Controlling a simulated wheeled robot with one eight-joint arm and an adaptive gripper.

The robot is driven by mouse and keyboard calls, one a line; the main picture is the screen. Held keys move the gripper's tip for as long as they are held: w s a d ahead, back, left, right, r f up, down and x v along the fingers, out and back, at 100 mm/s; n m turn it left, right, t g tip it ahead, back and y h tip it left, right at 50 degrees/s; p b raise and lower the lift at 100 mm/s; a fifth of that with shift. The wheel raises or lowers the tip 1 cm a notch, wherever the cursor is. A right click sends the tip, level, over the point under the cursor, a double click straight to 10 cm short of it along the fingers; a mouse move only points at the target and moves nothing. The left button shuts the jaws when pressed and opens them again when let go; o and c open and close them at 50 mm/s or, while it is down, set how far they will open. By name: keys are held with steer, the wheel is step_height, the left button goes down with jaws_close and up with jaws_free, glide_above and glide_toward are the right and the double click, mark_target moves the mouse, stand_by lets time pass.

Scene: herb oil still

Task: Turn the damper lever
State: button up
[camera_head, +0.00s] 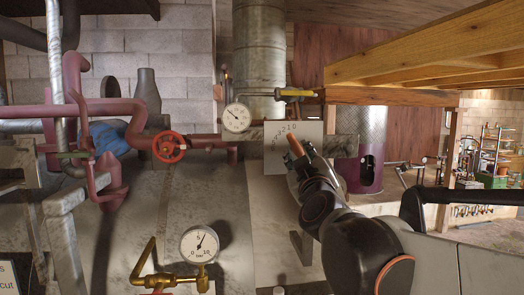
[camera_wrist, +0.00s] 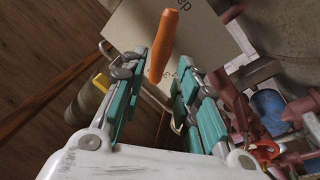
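An orange handle (camera_head: 295,146) stands in front of a pale sign plate, at the tip of my gripper (camera_head: 303,160). In the wrist view the orange handle (camera_wrist: 163,46) reaches in between the spread teal-padded fingers of my gripper (camera_wrist: 163,80), with gaps visible on both sides. No label shows which one is the damper lever. The orange handle's mount is hidden.
The printed sign plate (camera_head: 308,134) is close behind the gripper. A round gauge (camera_head: 236,117) and a red valve wheel (camera_head: 168,147) are to the left. A brass-piped gauge (camera_head: 199,244) is lower left. A wooden beam (camera_head: 430,50) crosses the upper right.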

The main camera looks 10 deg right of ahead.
steer(key=shift+v, duration=2.65)
